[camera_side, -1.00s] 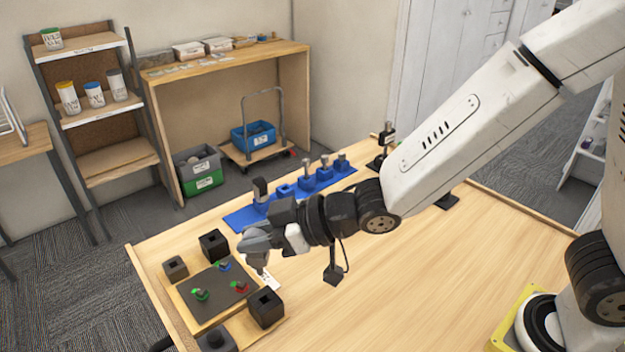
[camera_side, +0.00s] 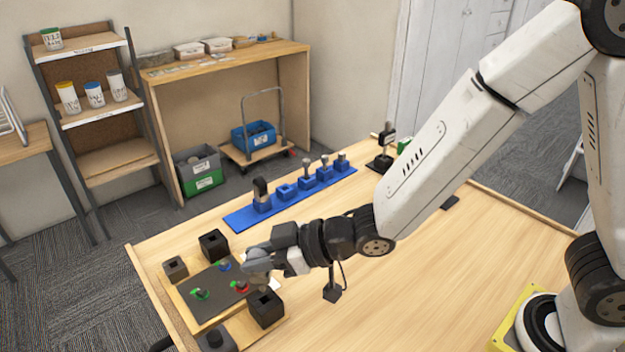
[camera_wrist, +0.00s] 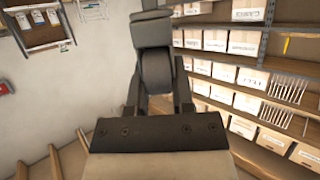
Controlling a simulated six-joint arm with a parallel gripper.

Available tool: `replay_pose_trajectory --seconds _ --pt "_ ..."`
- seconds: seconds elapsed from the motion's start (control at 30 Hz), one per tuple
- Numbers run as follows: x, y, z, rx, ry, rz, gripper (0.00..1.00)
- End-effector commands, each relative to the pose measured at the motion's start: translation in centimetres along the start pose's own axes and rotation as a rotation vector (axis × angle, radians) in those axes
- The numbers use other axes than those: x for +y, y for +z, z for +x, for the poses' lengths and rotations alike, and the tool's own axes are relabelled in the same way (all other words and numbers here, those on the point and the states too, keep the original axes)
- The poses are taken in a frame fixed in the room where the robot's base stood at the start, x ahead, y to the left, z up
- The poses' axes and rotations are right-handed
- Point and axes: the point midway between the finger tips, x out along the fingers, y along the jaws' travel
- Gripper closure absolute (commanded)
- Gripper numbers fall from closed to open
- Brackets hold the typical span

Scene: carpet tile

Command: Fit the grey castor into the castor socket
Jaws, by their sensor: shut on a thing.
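My gripper (camera_side: 257,266) is low over the right edge of the dark panel, in the side view. In the wrist view, my gripper (camera_wrist: 157,92) is shut on a dark grey, wheel-like piece with a block at its far end, which I take for the grey castor (camera_wrist: 153,65). In the side view its lower part (camera_side: 262,283) shows just above the near black block. That block with a square hole (camera_side: 266,311) may be the castor socket; its opening is partly hidden. Whether castor and block touch, I cannot tell.
The dark panel (camera_side: 221,299) carries small green, red and blue pieces. Other dark blocks with holes stand at its far side (camera_side: 214,246) and left (camera_side: 175,268). A blue strip (camera_side: 240,219) with several fittings lies behind. The right tabletop is mostly clear.

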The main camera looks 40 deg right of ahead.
Motion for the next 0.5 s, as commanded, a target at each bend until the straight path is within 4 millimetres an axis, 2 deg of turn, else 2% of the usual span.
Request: replay_pose_trajectory --seconds 0.2,0.5 --pt "0.0 1.0 0.4 0.001 0.0 -0.001 1.0" --pt "0.0 1.4 0.6 0.001 0.001 -0.001 1.0"
